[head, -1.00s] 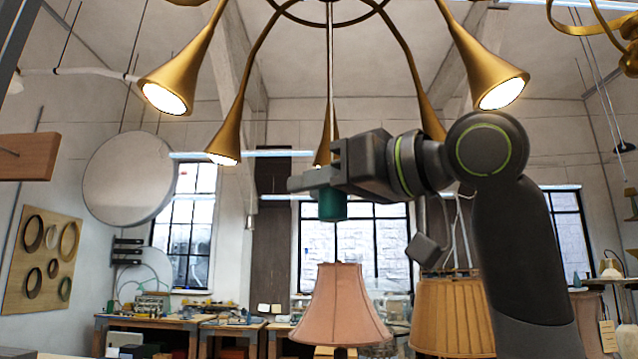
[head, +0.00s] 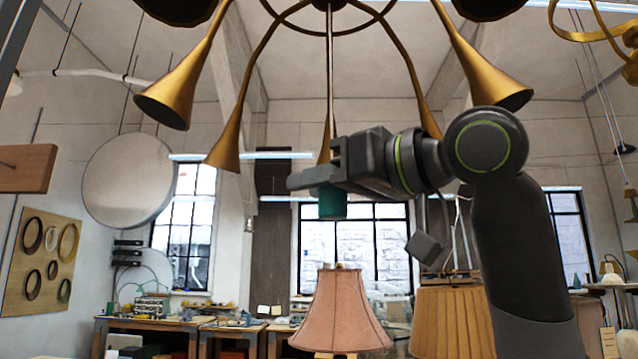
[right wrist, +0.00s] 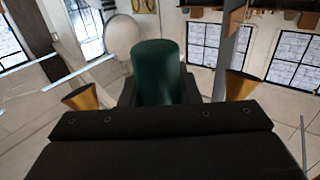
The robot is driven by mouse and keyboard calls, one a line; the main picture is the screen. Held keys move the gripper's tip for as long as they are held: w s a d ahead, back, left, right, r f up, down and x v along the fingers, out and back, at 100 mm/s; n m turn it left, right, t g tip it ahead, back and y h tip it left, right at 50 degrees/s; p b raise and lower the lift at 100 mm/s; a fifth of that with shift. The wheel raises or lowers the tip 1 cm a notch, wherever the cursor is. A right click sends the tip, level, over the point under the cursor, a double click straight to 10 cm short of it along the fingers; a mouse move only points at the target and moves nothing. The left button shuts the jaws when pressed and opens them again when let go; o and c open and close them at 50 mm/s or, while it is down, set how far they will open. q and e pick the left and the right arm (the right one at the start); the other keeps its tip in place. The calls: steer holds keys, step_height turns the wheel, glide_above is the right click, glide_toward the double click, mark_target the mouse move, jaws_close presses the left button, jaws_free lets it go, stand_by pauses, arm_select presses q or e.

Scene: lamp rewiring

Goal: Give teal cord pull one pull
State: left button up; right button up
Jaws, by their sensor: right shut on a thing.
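The teal cord pull (head: 332,205) hangs below the middle of a brass chandelier (head: 230,130), in line with its thin central cord (head: 330,80). My right gripper (head: 318,178) is shut on the pull, whose lower part shows beneath the fingers. In the right wrist view the pull (right wrist: 158,72) sits upright-looking between the fingers (right wrist: 158,95). The chandelier's horn-shaped shades are dark, with no glow at their mouths. My left gripper is not in view.
A pink lampshade (head: 340,312) and a pleated tan lampshade (head: 450,320) stand below my right arm. A round pale disc (head: 128,180) hangs at the left. Workbenches (head: 150,325) stand at the back. Open air surrounds the pull.

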steer(key=o, duration=1)
steer(key=b+v, duration=0.5)
steer(key=v, duration=1.2)
steer(key=shift+s+d, duration=0.15)
